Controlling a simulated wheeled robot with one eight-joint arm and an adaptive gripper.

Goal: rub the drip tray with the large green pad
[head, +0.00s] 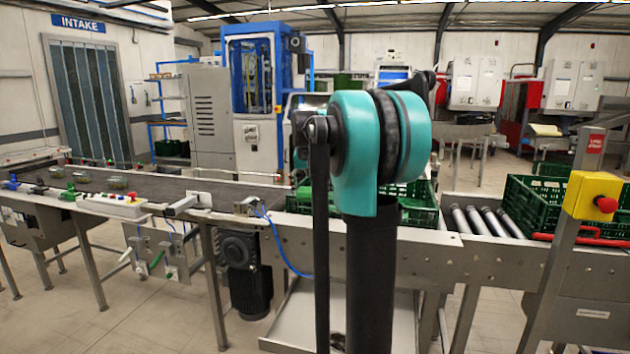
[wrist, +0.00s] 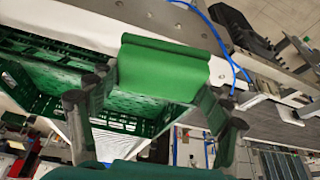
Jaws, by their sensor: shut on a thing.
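In the wrist view my gripper (wrist: 160,88) is shut on the large green pad (wrist: 165,66), with one finger at each side of it. The drip tray (head: 296,322) is a pale, shallow metal tray low under the conveyor in the head view, right of the motor. I cannot tell whether the pad touches anything. In the head view my arm hides part of the tray, and my gripper and the pad do not show.
The conveyor frame (head: 480,262) runs across above the tray. A black motor (head: 245,275) and a blue cable (head: 290,255) hang beside it. Green crates (head: 415,212) stand on the line, one at the right (head: 535,205) near a red stop button (head: 606,204). Floor shows at left.

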